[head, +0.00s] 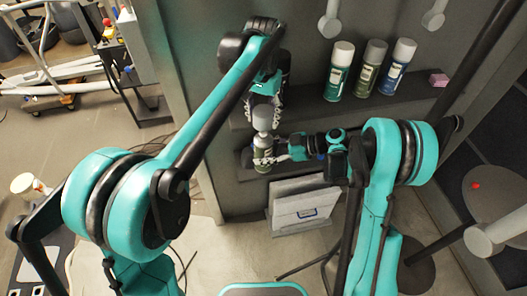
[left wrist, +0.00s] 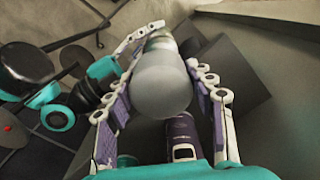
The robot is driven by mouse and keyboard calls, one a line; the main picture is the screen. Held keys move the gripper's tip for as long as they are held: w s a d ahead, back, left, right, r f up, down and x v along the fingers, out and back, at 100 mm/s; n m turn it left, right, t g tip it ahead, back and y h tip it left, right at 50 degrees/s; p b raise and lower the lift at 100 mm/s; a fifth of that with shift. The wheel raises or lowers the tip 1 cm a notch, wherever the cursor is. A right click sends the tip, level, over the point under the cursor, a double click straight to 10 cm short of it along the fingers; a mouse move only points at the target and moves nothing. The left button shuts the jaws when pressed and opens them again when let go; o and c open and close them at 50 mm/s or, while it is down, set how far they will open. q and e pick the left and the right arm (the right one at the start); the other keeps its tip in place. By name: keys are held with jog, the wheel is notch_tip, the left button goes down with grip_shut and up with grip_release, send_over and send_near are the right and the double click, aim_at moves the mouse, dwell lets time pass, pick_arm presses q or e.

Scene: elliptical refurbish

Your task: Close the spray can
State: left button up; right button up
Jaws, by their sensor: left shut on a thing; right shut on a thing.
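A spray can (head: 263,156) with a dark green body is upright in front of the shelf wall. Its pale grey cap (head: 262,117) is at its top; I cannot tell whether it is fully seated. My left gripper (head: 263,108) comes from above and is shut on the cap. In the left wrist view the cap (left wrist: 162,88) is large between the fingers (left wrist: 164,95), hiding most of the can (left wrist: 158,44). My right gripper (head: 268,153) comes from the right and is shut around the can's body; its fingers also show in the left wrist view (left wrist: 138,38).
Three capped spray cans, green (head: 338,72), olive (head: 369,69) and blue (head: 397,69), stand on the dark shelf (head: 310,110) to the right. A pink block (head: 439,80) lies at its right end. A grey box (head: 303,212) is below my right gripper.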

aim_at(263, 133)
pick_arm(q)
jog(key=shift+f, duration=2.05)
jog(key=shift+f, duration=0.85)
jog(key=shift+f, duration=0.6)
jog(key=o, duration=0.8)
notch_tip(263, 133, up, 12)
